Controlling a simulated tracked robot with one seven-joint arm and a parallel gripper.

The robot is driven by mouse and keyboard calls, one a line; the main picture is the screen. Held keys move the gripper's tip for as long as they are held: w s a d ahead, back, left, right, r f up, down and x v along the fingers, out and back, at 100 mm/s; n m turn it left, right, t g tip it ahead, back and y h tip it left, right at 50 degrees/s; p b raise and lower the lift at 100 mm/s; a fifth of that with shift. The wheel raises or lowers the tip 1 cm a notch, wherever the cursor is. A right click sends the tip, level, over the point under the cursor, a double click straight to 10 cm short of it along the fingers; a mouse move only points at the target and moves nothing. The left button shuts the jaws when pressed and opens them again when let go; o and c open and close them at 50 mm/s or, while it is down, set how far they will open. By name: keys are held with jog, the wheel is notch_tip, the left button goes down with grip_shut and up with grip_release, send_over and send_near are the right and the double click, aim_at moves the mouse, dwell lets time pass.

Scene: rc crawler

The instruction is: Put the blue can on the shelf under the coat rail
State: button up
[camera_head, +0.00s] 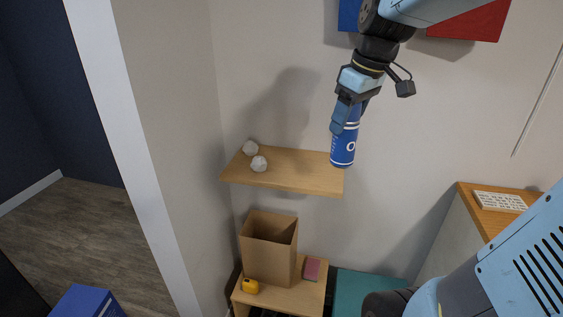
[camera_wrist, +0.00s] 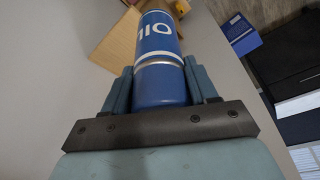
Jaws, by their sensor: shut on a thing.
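My gripper (camera_head: 346,112) is shut on the blue can (camera_head: 344,147) and holds it nearly upright in the air. The can is blue with white bands and white lettering; it also shows between the fingers in the wrist view (camera_wrist: 158,60). A wooden wall shelf (camera_head: 300,172) is at the centre of the head view, with the can in front of or beside its right end; I cannot tell the gap. In the wrist view a wooden board (camera_wrist: 116,40) lies beyond the can. No coat rail can be made out.
Two whitish lumps (camera_head: 259,163) sit on the shelf's left part. Below stands an open cardboard box (camera_head: 268,240) on a small wooden table (camera_head: 297,299), with a yellow object (camera_head: 250,286) and a dark red item (camera_head: 311,269). A counter with a white keyboard (camera_head: 499,201) is at right. The shelf's right part is clear.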

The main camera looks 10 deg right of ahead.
jog(key=shift+w, duration=0.1)
jog(key=w+f, duration=1.3)
jog(key=shift+w+d, duration=0.35)
jog(key=shift+w, duration=0.05)
jog(key=shift+f, duration=0.1)
jog(key=o, duration=1.2)
